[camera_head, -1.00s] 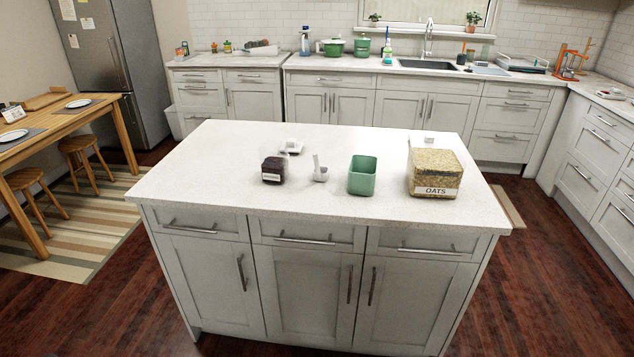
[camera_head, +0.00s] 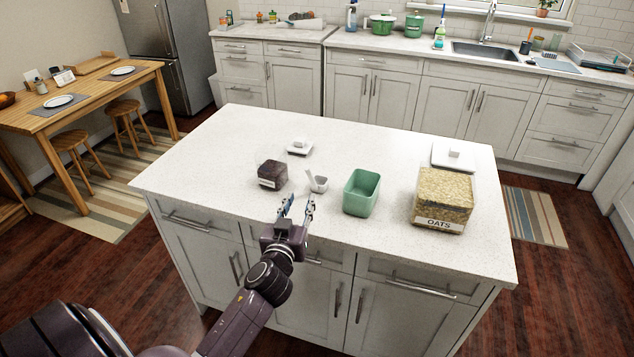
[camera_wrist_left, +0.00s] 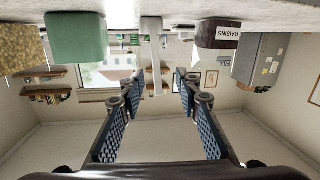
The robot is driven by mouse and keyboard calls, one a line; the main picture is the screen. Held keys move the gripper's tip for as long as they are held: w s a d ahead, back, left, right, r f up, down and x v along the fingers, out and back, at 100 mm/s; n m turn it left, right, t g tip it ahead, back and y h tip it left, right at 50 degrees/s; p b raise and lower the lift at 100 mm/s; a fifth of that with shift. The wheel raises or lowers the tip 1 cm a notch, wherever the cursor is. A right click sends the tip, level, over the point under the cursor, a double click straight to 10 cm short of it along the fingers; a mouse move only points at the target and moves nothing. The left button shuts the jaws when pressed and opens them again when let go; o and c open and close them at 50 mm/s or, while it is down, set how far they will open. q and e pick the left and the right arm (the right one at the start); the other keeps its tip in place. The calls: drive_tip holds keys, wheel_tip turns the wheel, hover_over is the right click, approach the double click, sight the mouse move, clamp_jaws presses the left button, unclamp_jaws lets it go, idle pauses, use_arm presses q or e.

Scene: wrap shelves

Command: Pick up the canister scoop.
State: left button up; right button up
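The small white canister scoop (camera_head: 320,184) stands on the island counter between the raisins canister (camera_head: 271,174) and the green bin, its handle pointing up. In the left wrist view, which is upside down, the scoop (camera_wrist_left: 152,55) is a pale upright shape ahead of the fingers. My left gripper (camera_head: 297,207) is open and empty, at the island's front edge just short of the scoop and slightly left of it. Its two blue-padded fingers (camera_wrist_left: 159,90) are spread apart in the left wrist view. My right gripper is not in view.
A green open bin (camera_head: 361,193) stands just right of the scoop, and the oats canister (camera_head: 443,200) farther right. White lids lie behind, one at left (camera_head: 299,149) and one at right (camera_head: 454,157). The island counter (camera_head: 220,150) is clear at left.

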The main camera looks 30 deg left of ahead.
sight(308, 174)
use_arm(q)
drive_tip(key=shift+t, duration=0.6)
drive_tip(key=w+r, duration=0.3)
drive_tip(key=shift+w+a, duration=0.2)
drive_tip(key=shift+a, duration=0.1)
drive_tip(key=shift+w+a+p, duration=0.15)
drive_tip(key=shift+w+p, duration=0.2)
drive_tip(key=shift+w+a+f, duration=0.1)
drive_tip(key=shift+w+a, duration=0.2)
drive_tip(key=shift+w, duration=0.35)
drive_tip(key=p+x, duration=0.1)
drive_tip(key=x, duration=0.2)
drive_tip(key=shift+a+f, duration=0.1)
drive_tip(key=shift+a, duration=0.05)
drive_tip(key=shift+w+a+f, duration=0.1)
drive_tip(key=shift+w+a, duration=0.1)
drive_tip(key=shift+w, duration=0.3)
drive_tip(key=c, duration=0.8)
clamp_jaws()
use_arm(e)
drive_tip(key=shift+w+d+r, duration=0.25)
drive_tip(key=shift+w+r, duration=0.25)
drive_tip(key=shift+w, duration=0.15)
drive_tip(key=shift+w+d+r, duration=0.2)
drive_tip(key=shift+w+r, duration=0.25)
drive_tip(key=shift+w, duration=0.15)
